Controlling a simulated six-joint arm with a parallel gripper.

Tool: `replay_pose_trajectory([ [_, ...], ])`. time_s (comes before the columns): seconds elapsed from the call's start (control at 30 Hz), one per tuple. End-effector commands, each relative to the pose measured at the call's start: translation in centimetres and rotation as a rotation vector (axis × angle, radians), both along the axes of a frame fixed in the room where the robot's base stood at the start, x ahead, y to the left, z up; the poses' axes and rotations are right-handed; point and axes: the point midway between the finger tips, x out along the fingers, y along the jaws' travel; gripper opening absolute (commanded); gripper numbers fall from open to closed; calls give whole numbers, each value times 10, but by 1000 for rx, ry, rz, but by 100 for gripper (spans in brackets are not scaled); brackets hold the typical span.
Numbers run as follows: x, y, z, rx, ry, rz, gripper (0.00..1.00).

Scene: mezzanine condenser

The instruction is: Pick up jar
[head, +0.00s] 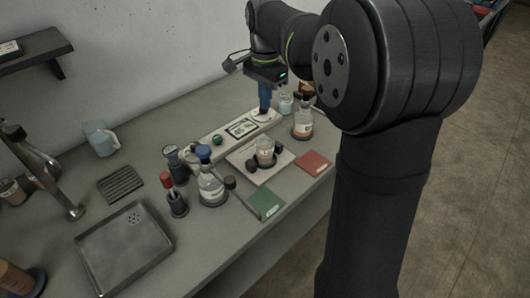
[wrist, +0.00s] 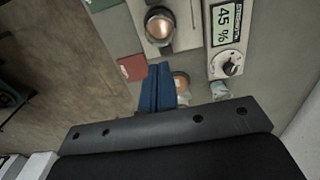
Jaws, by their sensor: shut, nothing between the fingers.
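A small clear jar (head: 286,104) with pale bluish contents stands behind the dial device, near the counter's far end. In the wrist view a clear vessel that looks like this jar (wrist: 221,91) shows just right of the fingers, partly cut off by my gripper body. My gripper (head: 265,110) points down with its blue fingers shut and empty, left of the jar and over the dial end of the device. In the wrist view the fingers (wrist: 158,68) are together, partly covering an orange-filled flask (wrist: 182,80).
The flask (head: 303,124) stands close in front of the jar. A beaker (head: 266,151) sits on a white plate between the display device (head: 236,131) and a red card (head: 313,163). Several bottles stand left, with a metal tray (head: 125,245).

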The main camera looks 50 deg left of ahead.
Motion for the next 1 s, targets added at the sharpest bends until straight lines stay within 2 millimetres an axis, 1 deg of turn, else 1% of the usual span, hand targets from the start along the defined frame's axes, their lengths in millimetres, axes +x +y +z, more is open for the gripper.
replay_pose_trajectory([
  [0.23,0,0,0,0,0,0,0],
  [0.27,0,0,0,0,0,0,2],
  [0.3,0,0,0,0,0,0,10],
  [0.37,0,0,0,0,0,0,22],
  [0.5,0,0,0,0,0,0,49],
  [0.57,0,0,0,0,0,0,60],
  [0.87,0,0,0,0,0,12,60],
  [0.97,0,0,0,0,0,80,60],
  [1.0,0,-1,0,0,0,131,60],
])
